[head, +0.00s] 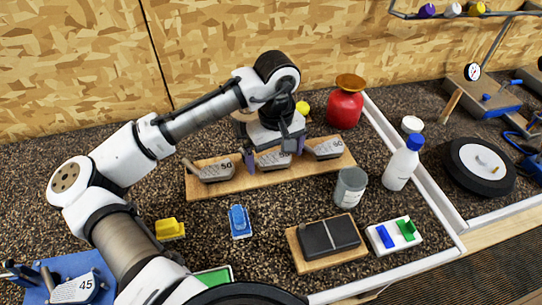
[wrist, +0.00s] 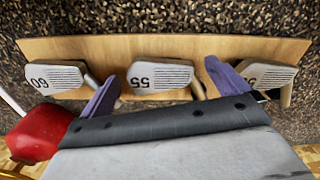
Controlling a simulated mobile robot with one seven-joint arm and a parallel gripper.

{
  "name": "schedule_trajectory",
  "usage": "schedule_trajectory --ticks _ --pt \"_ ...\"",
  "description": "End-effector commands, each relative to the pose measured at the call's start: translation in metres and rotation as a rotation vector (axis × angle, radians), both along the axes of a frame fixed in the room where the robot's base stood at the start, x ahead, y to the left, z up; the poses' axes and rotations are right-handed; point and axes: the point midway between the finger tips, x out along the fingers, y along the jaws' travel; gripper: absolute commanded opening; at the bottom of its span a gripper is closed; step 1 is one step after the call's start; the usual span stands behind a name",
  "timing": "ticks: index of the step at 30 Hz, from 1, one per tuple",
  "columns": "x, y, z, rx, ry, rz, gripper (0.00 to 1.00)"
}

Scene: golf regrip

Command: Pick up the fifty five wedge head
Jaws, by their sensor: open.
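The fifty five wedge head (wrist: 160,76) is grey with a grooved face and lies on a wooden board (wrist: 105,47), in the middle of three heads. It also shows in the head view (head: 272,161), partly behind my gripper. The wrist view shows the 60 head (wrist: 57,78) to its left and another head (wrist: 265,75), its number partly covered, to its right; the head view shows that one as 50 (head: 210,172). My gripper (wrist: 163,72) is open, with purple fingers on either side of the fifty five head. I cannot tell whether they touch it.
A red canister (head: 345,107) stands behind the board's right end. A grey can (head: 350,187) and a white bottle with a blue cap (head: 402,166) stand to the right. A 45 head (head: 75,289) sits at the lower left.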

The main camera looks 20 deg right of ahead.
Motion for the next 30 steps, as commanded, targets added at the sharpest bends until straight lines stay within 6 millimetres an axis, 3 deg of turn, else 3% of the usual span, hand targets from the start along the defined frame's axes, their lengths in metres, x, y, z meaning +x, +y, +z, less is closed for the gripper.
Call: schedule_trajectory --ticks 4,14,23,30 --pt "0.0 0.0 0.0 0.0 0.0 0.0 0.97" --pt "0.0 0.0 0.0 0.0 0.0 0.0 0.54" --pt "0.001 0.0 0.002 -0.001 -0.002 0.001 0.54" --pt "0.001 0.0 0.024 -0.001 -0.004 0.001 0.53"
